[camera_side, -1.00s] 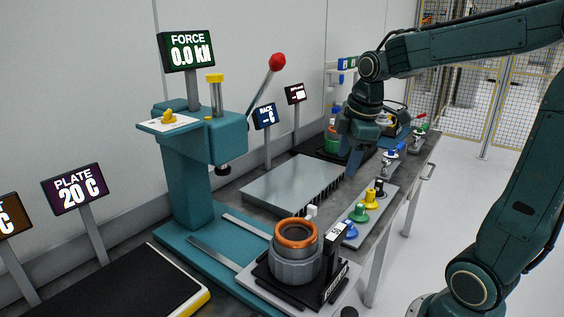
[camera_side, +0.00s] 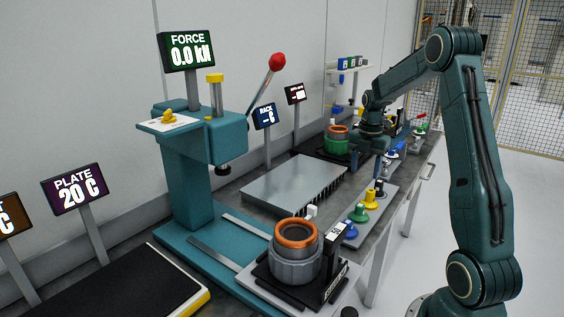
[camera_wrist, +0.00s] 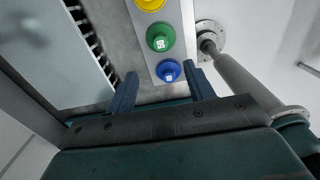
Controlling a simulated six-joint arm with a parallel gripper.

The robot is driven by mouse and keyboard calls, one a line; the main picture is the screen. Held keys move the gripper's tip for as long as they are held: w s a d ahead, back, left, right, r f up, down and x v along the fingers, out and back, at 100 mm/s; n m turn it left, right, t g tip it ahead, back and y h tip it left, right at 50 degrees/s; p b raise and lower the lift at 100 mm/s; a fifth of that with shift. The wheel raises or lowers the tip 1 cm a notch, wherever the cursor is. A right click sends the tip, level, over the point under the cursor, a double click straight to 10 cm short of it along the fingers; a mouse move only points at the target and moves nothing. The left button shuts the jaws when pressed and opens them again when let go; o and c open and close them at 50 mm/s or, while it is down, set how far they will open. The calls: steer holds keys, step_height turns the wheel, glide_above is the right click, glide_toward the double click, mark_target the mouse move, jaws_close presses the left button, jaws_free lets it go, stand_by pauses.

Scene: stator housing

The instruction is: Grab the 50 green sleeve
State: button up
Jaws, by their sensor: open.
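The green sleeve (camera_wrist: 160,38) carries a "50" label in the wrist view and stands on a pale strip between a yellow sleeve (camera_wrist: 150,3) and a blue sleeve (camera_wrist: 168,71). In the side view the green sleeve (camera_side: 357,213) stands near the front of the bench in the same row. My gripper (camera_wrist: 163,76) is open and empty; its fingers lie on either side of the blue sleeve in the picture, short of the green one. In the side view my gripper (camera_side: 379,163) is above and behind the row, apart from the green sleeve.
A black sleeve (camera_side: 379,187) stands at the row's far end. A grey plate (camera_side: 293,184) lies left of the row. A stator housing with an orange ring (camera_side: 296,235) stands in front, and a teal press (camera_side: 190,180) at left. A green housing (camera_side: 336,142) sits behind.

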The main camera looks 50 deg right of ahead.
glide_toward(360, 205)
steer(key=shift+s+d+f, duration=0.1)
steer(key=shift+d+f, duration=0.05)
steer(key=shift+f, duration=2.45)
steer(key=shift+f, duration=0.1)
steer(key=shift+f, duration=2.45)
steer(key=shift+c, duration=0.2)
steer(key=c, duration=1.1)
jaws_close()
steer(key=shift+r, duration=0.1)
